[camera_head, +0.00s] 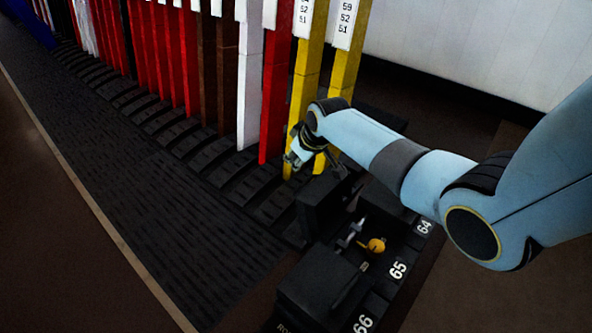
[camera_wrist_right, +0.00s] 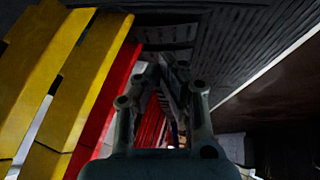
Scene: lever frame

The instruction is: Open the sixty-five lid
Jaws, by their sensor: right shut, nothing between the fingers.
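The box marked 65 (camera_head: 397,269) is in the lower middle of the head view. Its inside shows, with a brass knob (camera_head: 376,245) and a silver rod. A dark panel (camera_head: 322,207) stands raised at its far left side and looks like its lid. My right gripper (camera_head: 297,158) is shut and empty, beyond the raised panel and beside the yellow levers (camera_head: 304,90). In the wrist view the right gripper (camera_wrist_right: 166,75) points along the lever row, with nothing between its fingers. My left gripper is not in view.
Boxes marked 64 (camera_head: 424,227) and 66 (camera_head: 362,324) flank the open one; a dark cover (camera_head: 318,287) stands near 66. Red (camera_head: 275,85), white (camera_head: 248,80) and brown levers run to the far left. A ribbed dark floor strip (camera_head: 140,185) lies clear in front.

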